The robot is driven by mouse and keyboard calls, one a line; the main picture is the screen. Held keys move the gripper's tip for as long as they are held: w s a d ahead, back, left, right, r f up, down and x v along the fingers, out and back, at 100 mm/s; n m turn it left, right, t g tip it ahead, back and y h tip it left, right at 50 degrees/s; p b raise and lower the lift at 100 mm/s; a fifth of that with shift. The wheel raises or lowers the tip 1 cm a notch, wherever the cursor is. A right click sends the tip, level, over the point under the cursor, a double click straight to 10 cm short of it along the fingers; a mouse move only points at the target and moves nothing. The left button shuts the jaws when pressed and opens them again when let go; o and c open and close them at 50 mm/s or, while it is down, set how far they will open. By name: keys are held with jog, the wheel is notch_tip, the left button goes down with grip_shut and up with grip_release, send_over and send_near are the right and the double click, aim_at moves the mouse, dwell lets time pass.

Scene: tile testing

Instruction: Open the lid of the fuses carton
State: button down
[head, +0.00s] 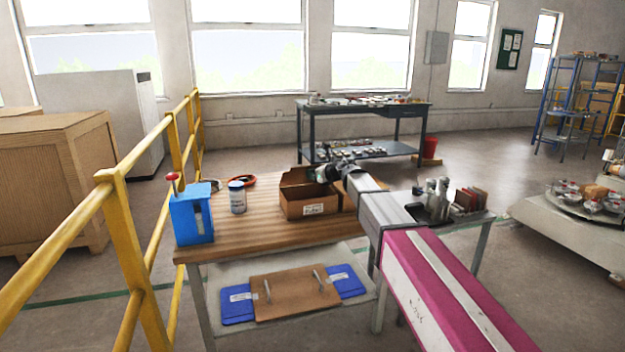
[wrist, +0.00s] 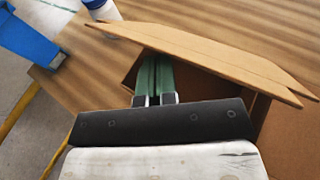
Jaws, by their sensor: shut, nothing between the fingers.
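A brown cardboard carton (head: 306,209) with a white label stands on the wooden bench; the label is too small to read. Its top looks open, with a raised flap at the back. My gripper (head: 324,173) is at the carton's upper right side. In the wrist view my gripper (wrist: 155,60) has its green fingers together and empty. The fingertips reach beneath or against a long cardboard flap (wrist: 205,55), which stands tilted over the dark carton interior; contact cannot be told.
On the bench (head: 225,240), a blue box with a red knob (head: 192,215) and a white jar (head: 237,198) stand left of the carton. An orange ring (head: 241,180) lies behind. Metal parts (head: 437,200) stand to the right. A yellow railing (head: 125,235) runs along the left.

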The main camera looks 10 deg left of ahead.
aim_at(310, 167)
jog(key=shift+a+r, duration=0.1)
jog(key=shift+r, duration=0.05)
jog(key=shift+w+a+r, duration=0.25)
jog(key=shift+w+r, duration=0.2)
jog(key=shift+r, duration=0.1)
jog(key=shift+w+a+r, duration=0.25)
jog(key=shift+w+r, duration=0.15)
jog(key=shift+r, duration=0.15)
jog(key=shift+w, duration=0.1)
jog(key=shift+w+a+r, duration=0.65)
jog(key=shift+w+r, duration=0.25)
jog(key=shift+w+a+r, duration=0.4)
jog(key=shift+w, duration=0.15)
jog(key=shift+w+a+r, duration=0.35)
jog(key=shift+w, duration=0.2)
